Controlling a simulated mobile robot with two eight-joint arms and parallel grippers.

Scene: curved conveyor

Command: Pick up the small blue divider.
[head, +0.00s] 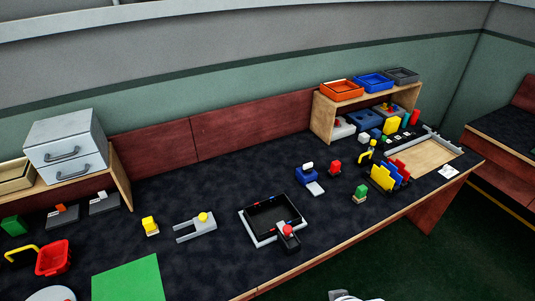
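A blue divider (393,172) stands upright in a close row at the right end of the table, between a yellow divider (381,179) and a red divider (402,168). The yellow one partly covers it. Whether it is the small blue divider is too small to tell. Neither of my grippers is recognisable in the head view, and nothing is touching the row.
A light wooden board with a grey rim (425,157) lies right of the dividers. A small green block (360,194) stands to their left. A wooden shelf (324,117) with bins stands behind. A black tray (247,226) sits mid-table. Dark tabletop is free between.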

